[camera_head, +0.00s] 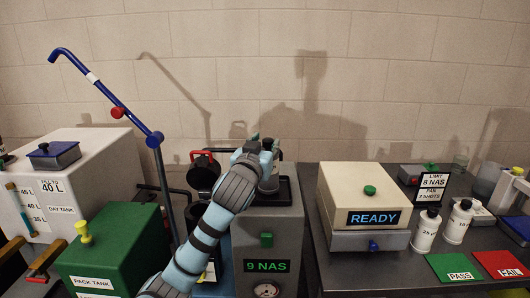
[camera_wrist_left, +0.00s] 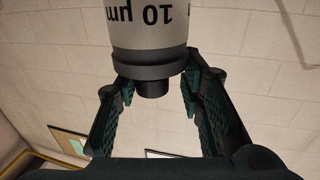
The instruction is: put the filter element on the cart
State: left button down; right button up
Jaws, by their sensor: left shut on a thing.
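The filter element (camera_wrist_left: 152,32) fills the top of the left wrist view. It is a pale cylinder marked "10 µm", upside down in that view, with a dark collar and a short dark stub. My left gripper (camera_head: 262,148) is shut on it; the fingers flank the stub in the left wrist view (camera_wrist_left: 155,88). In the head view the gripper is above the grey cart (camera_head: 283,235), which has a "9 NAS" display, and my arm hides much of the held element. I cannot tell whether the element touches the cart. My right gripper is not in view.
A black open housing (camera_head: 203,172) with a red handle stands left of my gripper. The green pack tank (camera_head: 108,250) is front left. A "READY" box (camera_head: 352,190) and two white bottles, (camera_head: 427,232) and (camera_head: 458,225), stand on the dark bench at right.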

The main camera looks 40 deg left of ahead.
pick_arm(q)
jog(key=shift+f, duration=0.4)
jog(key=c, duration=1.1)
grip_release()
jog(key=p+v, duration=0.5)
jog(key=v, duration=0.7)
jog(key=shift+p, duration=0.35)
